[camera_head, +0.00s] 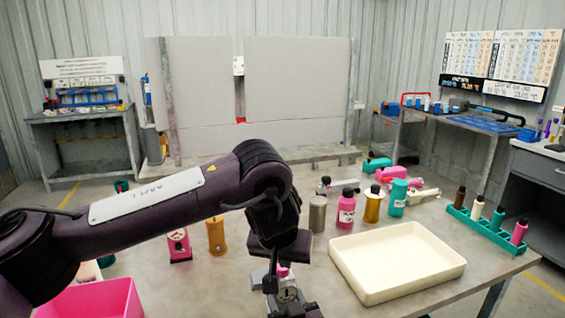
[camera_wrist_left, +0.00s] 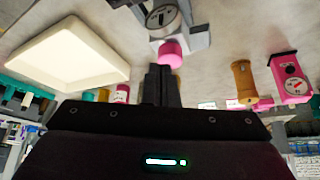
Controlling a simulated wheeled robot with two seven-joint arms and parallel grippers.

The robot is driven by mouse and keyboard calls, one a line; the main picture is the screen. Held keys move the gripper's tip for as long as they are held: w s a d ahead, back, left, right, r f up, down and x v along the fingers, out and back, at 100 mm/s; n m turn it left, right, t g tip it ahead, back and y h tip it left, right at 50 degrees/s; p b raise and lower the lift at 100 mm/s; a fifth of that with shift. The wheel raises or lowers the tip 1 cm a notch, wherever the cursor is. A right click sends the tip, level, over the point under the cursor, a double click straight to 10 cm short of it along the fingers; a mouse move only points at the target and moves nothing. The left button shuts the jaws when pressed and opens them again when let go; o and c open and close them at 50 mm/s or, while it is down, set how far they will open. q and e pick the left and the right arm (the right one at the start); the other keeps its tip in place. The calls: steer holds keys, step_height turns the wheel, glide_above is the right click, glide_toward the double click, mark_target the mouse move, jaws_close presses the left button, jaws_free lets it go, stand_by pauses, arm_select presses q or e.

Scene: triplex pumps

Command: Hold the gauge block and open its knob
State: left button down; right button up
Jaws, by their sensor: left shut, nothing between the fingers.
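A grey gauge block with a round dial (camera_head: 288,294) and a pink knob (camera_head: 283,271) is at the bottom middle of the head view. In the left wrist view its dial (camera_wrist_left: 163,18) is at the top edge, with the pink knob (camera_wrist_left: 171,53) just below it. My left gripper (camera_head: 272,272) points down at the block; its dark fingers (camera_wrist_left: 160,72) are shut and empty, close beside the knob. I cannot tell whether they touch it. The gripper and the frame edge hide part of the block. My right gripper is not clearly seen.
A cream tray (camera_head: 397,262) is at the right, with several bottles behind it and a green rack (camera_head: 484,232) beyond. A pink gauge unit (camera_head: 178,246) and an orange cylinder (camera_head: 215,236) stand left of my gripper. A pink bin (camera_head: 92,300) is at the lower left.

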mark_target(282, 269)
arm_select(q)
step_height(282, 269, up, 2)
steer(key=shift+r, duration=0.1)
step_height(282, 269, down, 6)
steer(key=a, duration=0.2)
steer(key=shift+w+a, duration=0.35)
steer(key=shift+w, duration=0.1)
stand_by(0.5)
steer(key=shift+w+d, duration=0.15)
steer(key=shift+w, duration=0.05)
stand_by(0.5)
